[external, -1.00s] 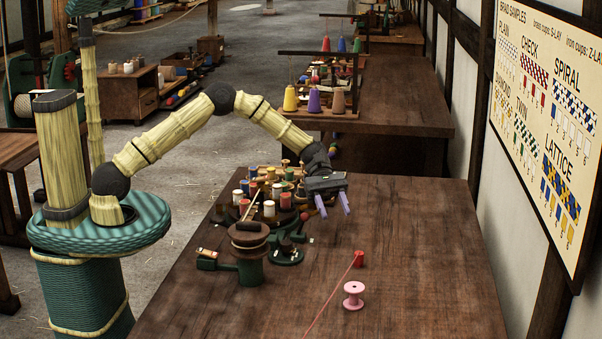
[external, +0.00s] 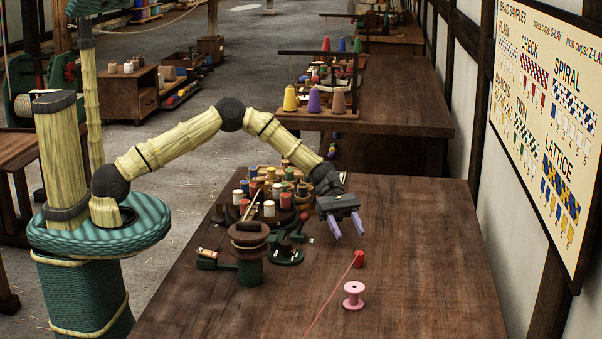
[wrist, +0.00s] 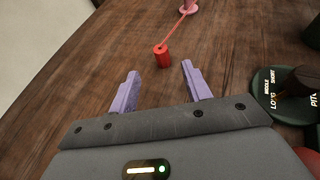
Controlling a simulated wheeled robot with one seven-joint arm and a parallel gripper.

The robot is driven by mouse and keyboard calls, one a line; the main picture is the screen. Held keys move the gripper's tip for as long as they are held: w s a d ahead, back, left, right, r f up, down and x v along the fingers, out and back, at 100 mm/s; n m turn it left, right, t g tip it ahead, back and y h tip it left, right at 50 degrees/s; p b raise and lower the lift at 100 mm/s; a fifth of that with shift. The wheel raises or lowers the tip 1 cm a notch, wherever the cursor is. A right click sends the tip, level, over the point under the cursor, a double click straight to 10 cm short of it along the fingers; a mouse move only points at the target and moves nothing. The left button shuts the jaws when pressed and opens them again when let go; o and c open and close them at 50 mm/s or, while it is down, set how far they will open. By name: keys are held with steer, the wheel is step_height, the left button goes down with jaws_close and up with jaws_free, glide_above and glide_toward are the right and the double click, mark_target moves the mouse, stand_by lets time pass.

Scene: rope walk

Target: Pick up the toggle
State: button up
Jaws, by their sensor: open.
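The toggle looks to be the small red cylinder (external: 359,259) standing on the dark wooden table, with a thin red cord running from it toward the front edge. It also shows in the wrist view (wrist: 162,57), ahead of the fingers and roughly between their lines. My gripper (external: 348,237) is open and empty, its two lilac fingers pointing down toward the table, above and just behind the toggle in the external view. In the wrist view my gripper (wrist: 159,72) has a wide gap between its fingers, and nothing is in it.
A pink spool (external: 353,296) stands just in front of the toggle, close to the cord. Left of my gripper are a rack of coloured spools (external: 269,209) and a green-based device (external: 249,252). The table's right side is clear.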

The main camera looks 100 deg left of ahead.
mark_target(359, 252)
steer(key=x, duration=0.4)
steer(key=shift+x, duration=2.65)
steer(key=shift+s, duration=0.1)
steer(key=c, duration=1)
steer(key=shift+r, duration=0.1)
jaws_close()
step_height(359, 252, up, 10)
steer(key=shift+f+p, duration=0.1)
steer(key=shift+p, duration=0.2)
